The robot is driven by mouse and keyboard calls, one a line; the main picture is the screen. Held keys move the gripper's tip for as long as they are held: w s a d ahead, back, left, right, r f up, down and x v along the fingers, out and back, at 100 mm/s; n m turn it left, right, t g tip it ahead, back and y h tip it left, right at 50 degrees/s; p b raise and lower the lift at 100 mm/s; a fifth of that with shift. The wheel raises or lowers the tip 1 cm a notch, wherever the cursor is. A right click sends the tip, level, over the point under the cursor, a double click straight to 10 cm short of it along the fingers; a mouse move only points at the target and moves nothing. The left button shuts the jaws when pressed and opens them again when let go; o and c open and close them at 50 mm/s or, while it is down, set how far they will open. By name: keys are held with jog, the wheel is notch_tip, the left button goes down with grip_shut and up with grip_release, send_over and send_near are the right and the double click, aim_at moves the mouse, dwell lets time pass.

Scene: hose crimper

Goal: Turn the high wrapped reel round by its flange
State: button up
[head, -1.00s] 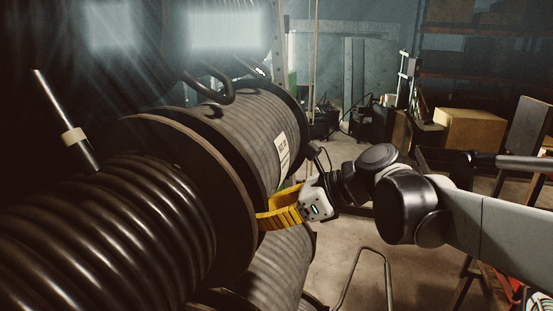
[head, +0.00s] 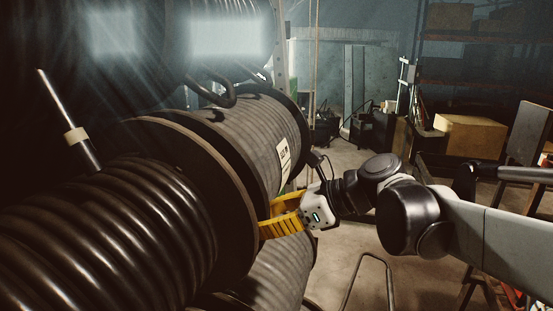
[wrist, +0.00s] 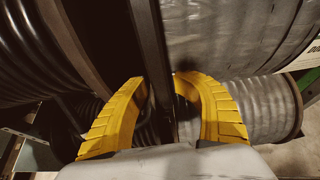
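The wrapped reel (head: 262,128) lies on its side in the head view, wound in grey wrapping with a pale label (head: 284,162) on its right side. Its dark near flange (head: 232,165) stands beside the flange of a black hose reel. My gripper (head: 270,229) is at the flange's right rim, with its yellow fingers closed on it. In the wrist view the flange (wrist: 153,50) runs between the two fingers (wrist: 162,82), with one tip against each face. The wrapping (wrist: 225,35) shows to the right. The lower finger hides part of the rim.
The black hose reel (head: 110,230) fills the left front. Another wrapped reel (head: 280,268) lies just below my gripper. A bent metal tube frame (head: 372,262) stands on the floor at the lower middle. A cardboard box (head: 468,137) and shelving are at the back right.

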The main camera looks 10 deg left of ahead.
jog(key=shift+w, duration=0.1)
jog(key=shift+w+d+f, duration=0.15)
jog(key=shift+d+f, duration=0.05)
jog(key=shift+d, duration=0.35)
jog(key=d, duration=0.7)
jog(key=shift+s+d+f, duration=0.25)
jog(key=shift+s+d, duration=0.05)
jog(key=shift+s, duration=0.15)
jog(key=s+d+f+n+t+h+b, duration=0.2)
jog(key=d+f+n+b, duration=0.4)
jog(key=f+b, duration=0.5)
jog(key=s+d+f+n+t+h+b, duration=0.2)
jog(key=s+d+f+n+h+b, duration=0.3)
jog(key=f, duration=1.5)
jog(key=s+d+f+n+t+h+b, duration=0.2)
jog(key=s+d+f+n+h+b, duration=0.2)
jog(key=d+f+b, duration=1)
jog(key=f+n+h+b, duration=0.1)
jog(key=n+b, duration=0.2)
jog(key=shift+s+f+n, duration=0.2)
jog(key=shift+f+n, duration=0.1)
jog(key=shift+n, duration=0.1)
